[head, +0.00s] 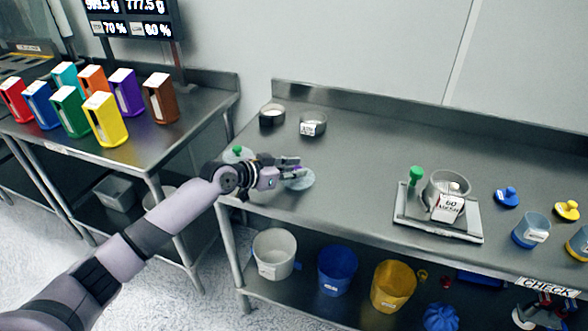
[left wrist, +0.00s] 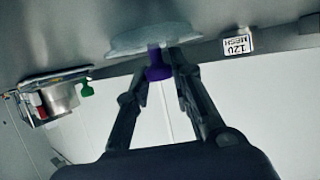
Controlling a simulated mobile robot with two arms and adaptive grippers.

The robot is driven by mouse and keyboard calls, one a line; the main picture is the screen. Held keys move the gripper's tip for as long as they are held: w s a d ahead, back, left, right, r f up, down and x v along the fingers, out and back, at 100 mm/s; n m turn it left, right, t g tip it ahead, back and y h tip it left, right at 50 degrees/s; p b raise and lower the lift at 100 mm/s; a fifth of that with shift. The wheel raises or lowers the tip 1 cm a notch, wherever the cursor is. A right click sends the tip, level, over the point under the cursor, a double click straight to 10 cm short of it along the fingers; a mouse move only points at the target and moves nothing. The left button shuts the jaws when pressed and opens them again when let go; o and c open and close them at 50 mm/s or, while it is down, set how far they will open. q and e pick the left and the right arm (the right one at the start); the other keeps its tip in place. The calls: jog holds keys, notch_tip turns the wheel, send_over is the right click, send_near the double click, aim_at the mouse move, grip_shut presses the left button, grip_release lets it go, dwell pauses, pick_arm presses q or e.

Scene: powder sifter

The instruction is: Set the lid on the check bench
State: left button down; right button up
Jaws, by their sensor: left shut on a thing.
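The lid (head: 305,182) is a pale translucent disc with a purple knob. It is at the left part of the steel check bench (head: 365,150), whose front edge carries a "CHECK" label at the right. My left gripper (head: 290,166) is shut on the lid's purple knob. In the left wrist view both fingertips (left wrist: 168,62) pinch the knob, with the lid (left wrist: 150,38) beyond them, close to the bench top. I cannot tell whether the lid touches the bench. My right gripper is not in view.
Another disc with a green knob (head: 238,152) lies near the bench's left edge. A scale (head: 440,222) with a 60 mesh sieve stands right, with cups and knobbed lids beyond. The middle of the bench is clear.

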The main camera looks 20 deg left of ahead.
pick_arm(q)
jog(key=c, duration=1.9)
grip_release()
jog(key=shift+f, duration=0.15)
jog(key=o, duration=0.5)
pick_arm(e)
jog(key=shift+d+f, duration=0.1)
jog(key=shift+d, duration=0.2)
pick_arm(q)
jog(key=shift+r+p, duration=0.3)
jog(key=shift+r, duration=0.05)
jog(key=v, duration=0.3)
jog(key=b+v, duration=0.1)
jog(key=v, duration=0.6)
jog(key=shift+s+a+f+b, duration=0.2)
jog(key=shift+s+a+b, duration=0.1)
jog(key=shift+s+a, duration=0.05)
jog(key=shift+s+a+r, duration=0.2)
jog(key=shift+s+r, duration=0.1)
jog(key=shift+s, duration=0.1)
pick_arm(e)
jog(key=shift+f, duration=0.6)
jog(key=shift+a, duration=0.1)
